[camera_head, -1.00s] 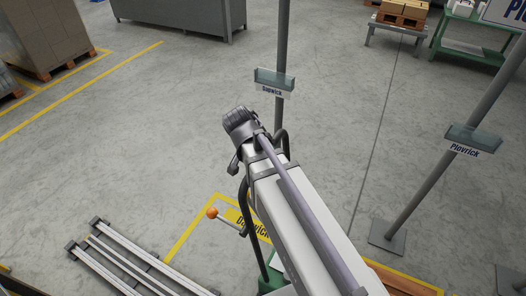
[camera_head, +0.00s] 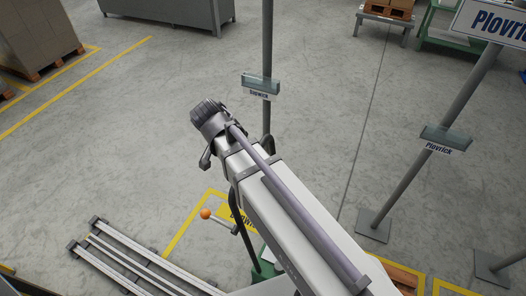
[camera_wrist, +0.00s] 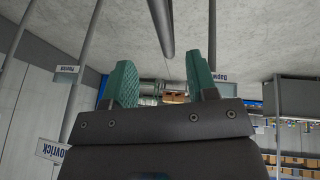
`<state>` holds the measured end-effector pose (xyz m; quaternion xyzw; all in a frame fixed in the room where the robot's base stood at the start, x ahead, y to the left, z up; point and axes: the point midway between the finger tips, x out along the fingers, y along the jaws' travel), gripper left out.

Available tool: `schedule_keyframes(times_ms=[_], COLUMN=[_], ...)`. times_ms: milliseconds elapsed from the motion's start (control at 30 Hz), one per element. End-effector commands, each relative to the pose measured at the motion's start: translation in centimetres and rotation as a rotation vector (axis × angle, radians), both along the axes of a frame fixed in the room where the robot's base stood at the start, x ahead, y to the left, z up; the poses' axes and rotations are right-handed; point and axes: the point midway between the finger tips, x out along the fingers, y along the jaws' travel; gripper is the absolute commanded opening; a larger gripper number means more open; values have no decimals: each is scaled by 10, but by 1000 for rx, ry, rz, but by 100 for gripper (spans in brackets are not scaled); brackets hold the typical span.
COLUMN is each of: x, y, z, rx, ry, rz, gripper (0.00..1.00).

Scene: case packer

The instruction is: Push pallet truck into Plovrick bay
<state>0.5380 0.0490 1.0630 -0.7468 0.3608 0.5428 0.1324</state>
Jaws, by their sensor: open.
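My gripper (camera_wrist: 160,84) is open and empty in the wrist view, its two green fingers apart and touching nothing. In the head view my arm hides part of the floor, and the fingers cannot be made out. I cannot clearly identify a pallet truck; a curved black bar and an orange-knobbed lever (camera_head: 206,214) show beside my arm, partly hidden. The Plovrick bay is marked by a board (camera_head: 492,22) and a small plate (camera_head: 441,146) on a leaning-looking grey post at the right. The Plovrick plate also shows upside down in the wrist view (camera_wrist: 67,71).
Another grey post with a name plate (camera_head: 261,90) stands just beyond my arm. Pale rails (camera_head: 130,262) lie at lower left by a yellow floor line. Stacked cartons (camera_head: 40,42) stand at upper left; a green bench (camera_head: 455,30) at upper right.

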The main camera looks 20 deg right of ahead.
Motion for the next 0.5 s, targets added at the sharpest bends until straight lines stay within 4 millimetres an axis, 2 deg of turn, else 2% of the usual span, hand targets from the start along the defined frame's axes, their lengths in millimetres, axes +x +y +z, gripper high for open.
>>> schedule_keyframes(times_ms=[133, 233, 500], x=[0, 1, 10], y=[-1, -5, -28], z=[-4, -16, -76], rx=[0, 0, 0], ry=[0, 1, 0], rz=[-1, -2, -3], gripper=[53, 53, 53])
